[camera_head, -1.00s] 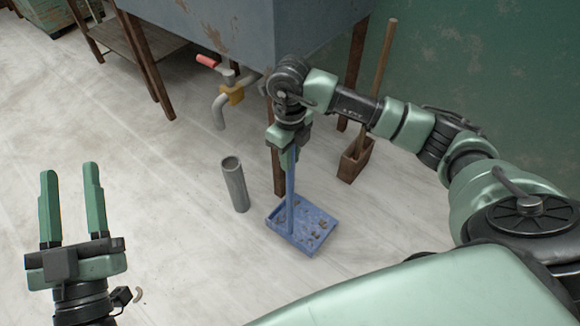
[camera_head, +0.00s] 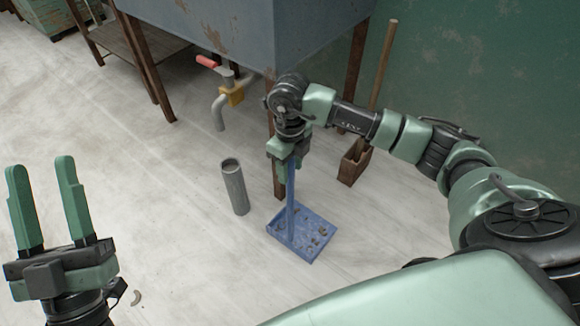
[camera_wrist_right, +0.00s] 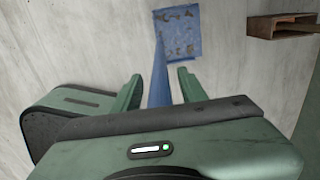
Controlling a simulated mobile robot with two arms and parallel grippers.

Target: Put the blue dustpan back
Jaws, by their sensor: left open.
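The blue dustpan (camera_head: 318,250) has an upright blue handle (camera_head: 290,200) and several brown crumbs on its pan. In the head view it is in front of the grey tub's leg, on or just above the floor; I cannot tell which. My right gripper (camera_head: 287,172) points down with its fingers on both sides of the upper handle. In the right wrist view the handle (camera_wrist_right: 159,70) runs between the fingers (camera_wrist_right: 160,78) to the pan (camera_wrist_right: 178,45). My left gripper (camera_head: 40,165) is open and empty at the left, above the floor.
A grey tube (camera_head: 235,188) stands upright just left of the dustpan. A brown box (camera_head: 354,165) with a wooden pole (camera_head: 385,65) stands to the right, by the green wall. The grey tub (camera_head: 250,35) and a pipe with a red-handled valve (camera_head: 213,63) are behind. A crumb (camera_head: 137,297) lies on the floor.

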